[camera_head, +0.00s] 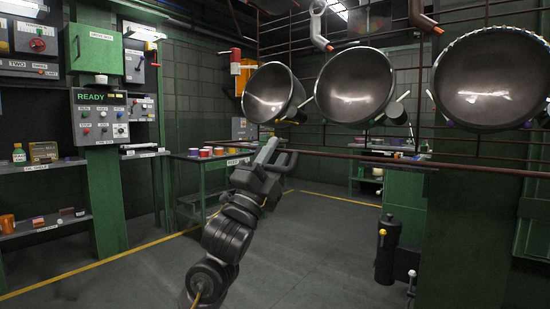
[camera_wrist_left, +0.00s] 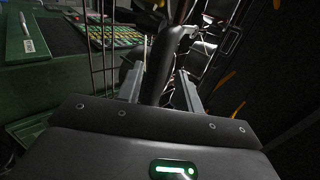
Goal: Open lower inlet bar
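A long rusty horizontal bar (camera_head: 430,165) runs below the hanging pots, from the right edge toward my left gripper; it looks like the lower inlet bar. My left gripper (camera_head: 283,150) is at the bar's left end, with its two grey fingers spread apart. In the left wrist view a dark rod-like piece (camera_wrist_left: 168,58) shows between the spread fingers of the gripper (camera_wrist_left: 160,78). I cannot tell whether the fingers touch it. The rod may be the bar's end, but the view is dark. My right gripper is not in view.
Three metal pots (camera_head: 355,87) hang on a barred rack above the bar. A green workbench (camera_head: 190,160) with several cups stands behind my left gripper. A control panel reading READY (camera_head: 100,116) is at left. A dark cylinder (camera_head: 388,250) stands at lower right. The middle floor is clear.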

